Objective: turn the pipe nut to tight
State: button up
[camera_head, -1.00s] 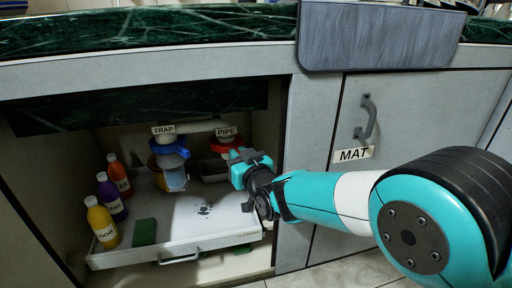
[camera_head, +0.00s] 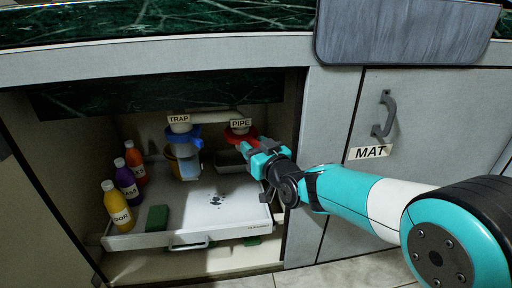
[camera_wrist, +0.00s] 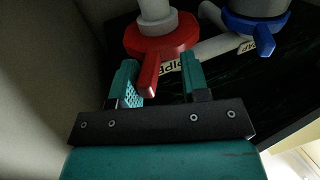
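The red pipe nut (camera_head: 241,134) sits on the white pipe under the PIPE label (camera_head: 240,124), inside the open cabinet. In the wrist view the red nut (camera_wrist: 160,42) is a ring with one handle tab (camera_wrist: 149,74) pointing toward my gripper. My gripper (camera_wrist: 158,75) is open, one teal finger on each side of the tab, with a visible gap at least on the right. In the head view my gripper (camera_head: 256,150) is just below and right of the nut and hides part of it.
A blue trap nut (camera_head: 184,139) with a clear cup is left of the pipe nut. A pull-out tray (camera_head: 228,234) holds several bottles (camera_head: 122,182) and a green sponge (camera_head: 156,218). The cabinet's right wall and the MAT door (camera_head: 420,130) are close to my arm.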

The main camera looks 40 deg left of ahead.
jog(key=shift+s+d+r, duration=0.1)
jog(key=shift+d, duration=0.3)
jog(key=p+v, duration=0.4)
jog(key=v, duration=1.2)
jog(key=shift+s+d, duration=0.2)
jog(key=shift+d, duration=0.1)
